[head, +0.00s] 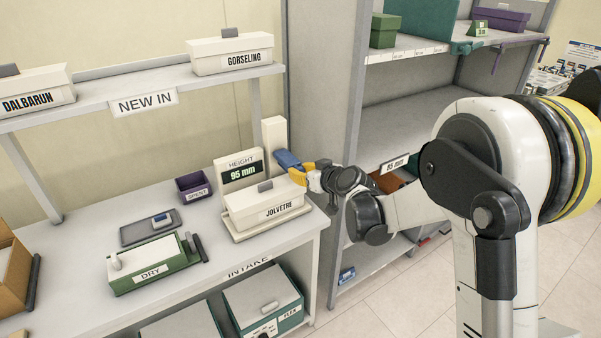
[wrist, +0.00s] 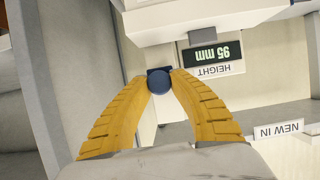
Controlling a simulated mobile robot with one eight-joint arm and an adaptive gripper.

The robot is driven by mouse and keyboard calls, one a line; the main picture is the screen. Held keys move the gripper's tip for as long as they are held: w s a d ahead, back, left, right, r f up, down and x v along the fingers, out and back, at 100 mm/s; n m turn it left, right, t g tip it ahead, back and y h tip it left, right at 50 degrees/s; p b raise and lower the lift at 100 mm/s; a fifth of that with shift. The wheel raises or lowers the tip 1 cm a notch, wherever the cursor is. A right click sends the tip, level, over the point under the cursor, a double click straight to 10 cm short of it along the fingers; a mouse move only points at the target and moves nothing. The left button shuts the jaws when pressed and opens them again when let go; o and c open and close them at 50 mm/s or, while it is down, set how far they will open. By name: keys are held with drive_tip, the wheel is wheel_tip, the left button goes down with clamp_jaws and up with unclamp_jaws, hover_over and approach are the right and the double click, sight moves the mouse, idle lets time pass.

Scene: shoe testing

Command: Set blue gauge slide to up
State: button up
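The white height gauge (head: 240,172) stands on the table, and its display (head: 244,172) reads 95 mm. The blue gauge slide (head: 288,159) sits on the gauge's post (head: 274,135), below the post's top. In the wrist view, which is upside down, the round knob of the blue slide (wrist: 159,81) lies between the yellow fingertips of my gripper (wrist: 160,78). Both fingertips appear to touch its sides, so my gripper looks shut on it. The head view shows my gripper (head: 304,173) at the right of the slide.
A white JOLVETRE box (head: 264,205) rests on the gauge's base. A small purple SPENT bin (head: 194,187) and a green DRY unit (head: 152,264) stand to the left. A shelf with a GORSELING box (head: 230,53) is above. A grey shelving unit (head: 345,100) stands behind to the right.

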drive_tip(key=o, duration=0.5)
drive_tip(key=shift+w+r, duration=0.1)
drive_tip(key=shift+r, duration=0.05)
drive_tip(key=v, duration=1.2)
drive_tip(key=s+d+m+g+h, duration=0.1)
drive_tip(key=s+d, duration=0.4)
drive_tip(key=s, duration=0.5)
drive_tip(key=s+d+m+g+h, duration=0.1)
drive_tip(key=s+d+m+h, duration=0.2)
drive_tip(key=s, duration=0.7)
drive_tip(key=s+d+m+g+h, duration=0.2)
drive_tip(key=s+d+h, duration=0.1)
drive_tip(key=s+d, duration=0.4)
drive_tip(key=s, duration=0.3)
drive_tip(key=shift+d+m, duration=0.25)
drive_tip(key=shift+m, duration=0.15)
